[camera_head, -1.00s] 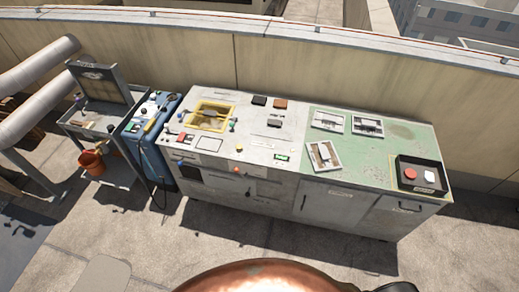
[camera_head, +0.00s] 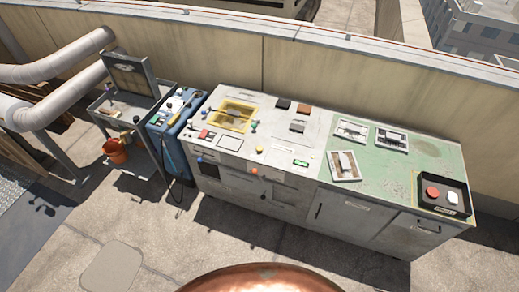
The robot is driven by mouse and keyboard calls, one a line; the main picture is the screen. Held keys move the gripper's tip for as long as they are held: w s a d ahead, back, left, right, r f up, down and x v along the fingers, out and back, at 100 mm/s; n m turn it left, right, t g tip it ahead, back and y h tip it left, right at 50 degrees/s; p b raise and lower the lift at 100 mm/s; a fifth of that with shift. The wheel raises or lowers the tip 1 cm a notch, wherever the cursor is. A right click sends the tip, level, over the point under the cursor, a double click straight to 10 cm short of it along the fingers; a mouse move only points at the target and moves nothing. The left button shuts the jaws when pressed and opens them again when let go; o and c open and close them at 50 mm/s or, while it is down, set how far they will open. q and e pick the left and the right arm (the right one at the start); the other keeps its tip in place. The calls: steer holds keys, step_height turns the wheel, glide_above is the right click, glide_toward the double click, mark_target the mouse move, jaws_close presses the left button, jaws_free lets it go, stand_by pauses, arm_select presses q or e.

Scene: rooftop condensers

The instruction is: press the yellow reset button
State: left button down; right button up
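A small yellow round thing (camera_head: 259,150) sits near the front edge of the grey part of the long workbench (camera_head: 255,130). It looks like a button, but it is too small to read any label. A small orange round thing (camera_head: 253,171) is on the bench's front face just below it. A yellow-framed recess (camera_head: 251,122) lies further back on the same top. Neither of my grippers is in view.
A blue cabinet (camera_head: 175,150) and a metal stand with an orange bucket (camera_head: 116,150) are left. A parapet (camera_head: 215,60) runs behind. Floor in front is clear.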

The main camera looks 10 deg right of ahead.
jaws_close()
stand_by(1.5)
